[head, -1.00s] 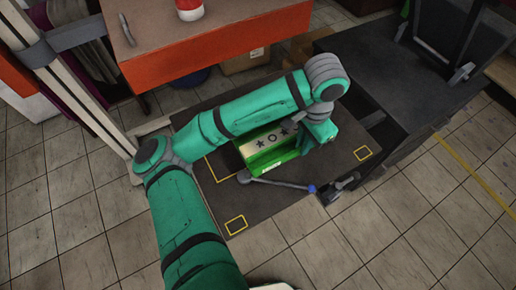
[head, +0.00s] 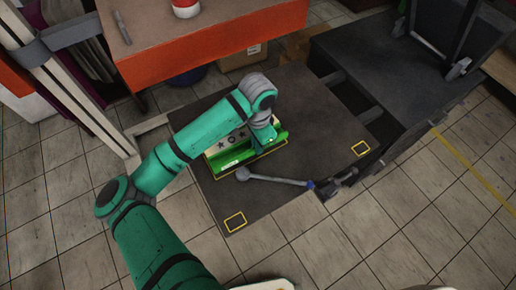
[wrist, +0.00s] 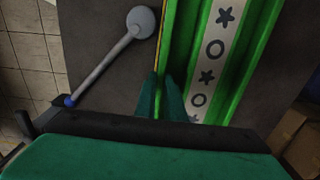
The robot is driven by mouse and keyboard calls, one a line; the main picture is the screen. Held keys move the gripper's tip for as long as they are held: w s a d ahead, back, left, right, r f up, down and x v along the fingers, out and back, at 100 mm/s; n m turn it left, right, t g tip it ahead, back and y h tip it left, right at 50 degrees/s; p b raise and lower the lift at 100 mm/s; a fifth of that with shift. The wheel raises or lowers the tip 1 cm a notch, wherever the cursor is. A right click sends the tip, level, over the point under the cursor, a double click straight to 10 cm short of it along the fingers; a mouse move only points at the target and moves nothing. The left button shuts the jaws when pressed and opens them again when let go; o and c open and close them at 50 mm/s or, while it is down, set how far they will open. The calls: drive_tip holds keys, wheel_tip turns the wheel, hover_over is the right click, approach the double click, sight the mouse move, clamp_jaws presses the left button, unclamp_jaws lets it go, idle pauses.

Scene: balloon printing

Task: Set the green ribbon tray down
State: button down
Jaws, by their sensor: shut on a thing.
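The green ribbon tray (head: 222,165) carries a pale strip with dark stars and rings. In the head view it is over the yellow-outlined rectangle on the dark tabletop (head: 300,100), and a yellow line shows along its front edge. I cannot tell whether its underside touches the surface. My gripper (head: 272,142) is at the tray's right end, shut on its near green wall. In the wrist view my fingers (wrist: 164,97) close on the green wall of the tray (wrist: 182,45), beside the strip. My arm hides part of the tray's back side.
A grey lever with a round knob (head: 242,173) and a blue end lies just in front of the tray; the wrist view also shows it (wrist: 110,55). Small yellow squares mark two table corners. An orange-fronted bench (head: 220,45) stands behind. The right tabletop is clear.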

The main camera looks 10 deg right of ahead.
drive_tip(key=shift+f, duration=1.4)
drive_tip(key=c, duration=1.8)
unclamp_jaws()
drive_tip(key=shift+f, duration=0.1)
drive_tip(key=shift+c, duration=0.2)
